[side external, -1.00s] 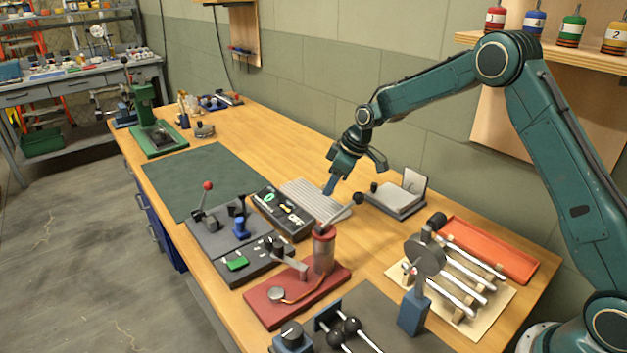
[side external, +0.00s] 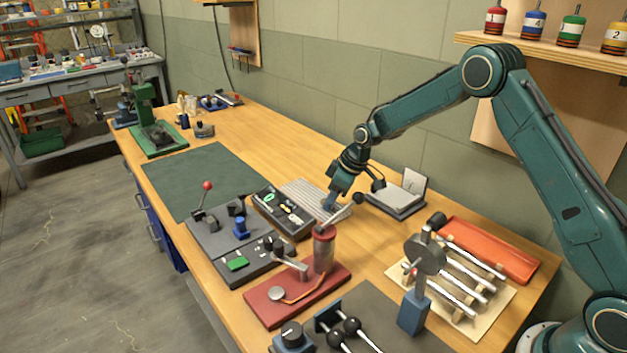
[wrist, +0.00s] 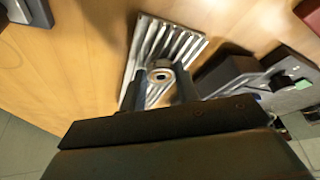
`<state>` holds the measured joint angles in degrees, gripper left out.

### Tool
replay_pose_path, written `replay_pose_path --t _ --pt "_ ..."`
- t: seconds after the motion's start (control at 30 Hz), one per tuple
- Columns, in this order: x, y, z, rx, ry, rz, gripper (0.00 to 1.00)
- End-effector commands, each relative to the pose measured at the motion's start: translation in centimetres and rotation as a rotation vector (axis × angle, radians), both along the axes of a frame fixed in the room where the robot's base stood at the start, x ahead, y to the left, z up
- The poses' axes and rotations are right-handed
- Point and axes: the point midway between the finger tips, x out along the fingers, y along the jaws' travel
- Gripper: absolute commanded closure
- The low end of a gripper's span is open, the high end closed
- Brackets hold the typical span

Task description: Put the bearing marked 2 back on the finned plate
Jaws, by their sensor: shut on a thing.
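The finned plate (side external: 299,189) lies on the bench, pale grey with raised parallel ribs. The wrist view shows the finned plate (wrist: 150,37) from above. My gripper (side external: 330,203) is low over its front right part in the side view. In the wrist view my gripper (wrist: 158,82) is shut on a round metal bearing (wrist: 161,64) with a hole in its middle, in front of the ribs. I cannot read a number on the bearing. Whether it touches the plate I cannot tell. In the side view the fingers hide it.
A black panel with switches (side external: 284,212) stands close left of the plate. A red base with a column (side external: 300,296) is in front. A grey box with a raised card (side external: 396,197) is to the right. Bare wood lies behind the plate.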

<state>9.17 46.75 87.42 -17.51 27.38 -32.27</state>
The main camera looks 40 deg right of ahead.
Motion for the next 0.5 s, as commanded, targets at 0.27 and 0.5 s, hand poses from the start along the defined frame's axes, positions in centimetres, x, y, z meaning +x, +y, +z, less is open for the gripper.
replay_pose_path --t 0.27,0.5 --pt "0.02 -0.01 -0.27 0.001 -0.001 0.0 0.49" --pt "0.01 0.0 -0.26 0.001 -0.001 0.0 0.47"
